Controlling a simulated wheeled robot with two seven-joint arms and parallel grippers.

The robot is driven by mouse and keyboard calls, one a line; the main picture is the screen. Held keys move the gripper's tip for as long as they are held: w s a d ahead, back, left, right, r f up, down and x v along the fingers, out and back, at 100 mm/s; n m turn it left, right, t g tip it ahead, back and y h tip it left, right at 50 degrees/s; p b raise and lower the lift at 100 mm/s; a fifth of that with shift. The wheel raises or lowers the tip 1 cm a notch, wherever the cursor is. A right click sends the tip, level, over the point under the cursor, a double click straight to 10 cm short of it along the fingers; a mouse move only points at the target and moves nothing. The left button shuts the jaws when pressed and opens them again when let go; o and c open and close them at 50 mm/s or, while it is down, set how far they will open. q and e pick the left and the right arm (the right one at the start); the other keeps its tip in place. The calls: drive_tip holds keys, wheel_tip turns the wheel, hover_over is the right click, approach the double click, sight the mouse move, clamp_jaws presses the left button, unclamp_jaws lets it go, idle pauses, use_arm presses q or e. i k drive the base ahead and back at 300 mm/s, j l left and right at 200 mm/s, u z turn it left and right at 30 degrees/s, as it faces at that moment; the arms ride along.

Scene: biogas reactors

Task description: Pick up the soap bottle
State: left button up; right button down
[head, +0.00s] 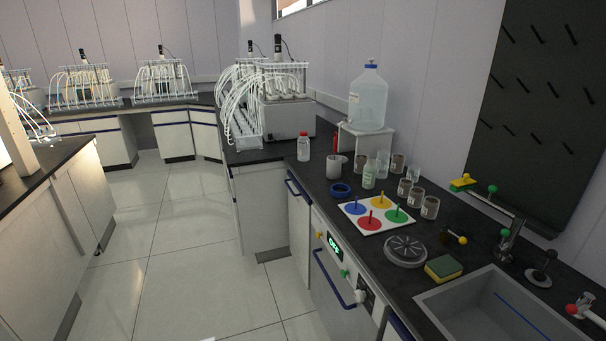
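No bottle in the head view is clearly marked as soap. A small pale green, clear bottle (369,176) with a light label stands upright on the dark counter, behind the board of coloured discs and beside several beakers. A white bottle with a red cap (303,149) stands upright further back, near the counter's left edge. The labels are too small to read. Neither of my grippers is in view.
The dark counter (330,176) also carries a blue ring (341,190), a disc board (376,217), a round grey plate (405,251), a sponge (443,268) and a large water jug (368,98). A sink (500,308) is at right. The floor (190,250) at left is clear.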

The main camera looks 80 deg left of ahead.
sight(370, 169)
drive_tip(key=u, duration=1.95)
drive_tip(key=i+j+u, duration=0.15)
drive_tip(key=i+j, duration=0.15)
drive_tip(key=j, duration=0.25)
drive_tip(key=i+j+u, duration=0.15)
drive_tip(key=i+j, duration=0.15)
drive_tip(key=j, duration=0.2)
drive_tip(key=i+j+u, duration=0.15)
drive_tip(key=i+j, duration=0.2)
drive_tip(key=j, duration=0.15)
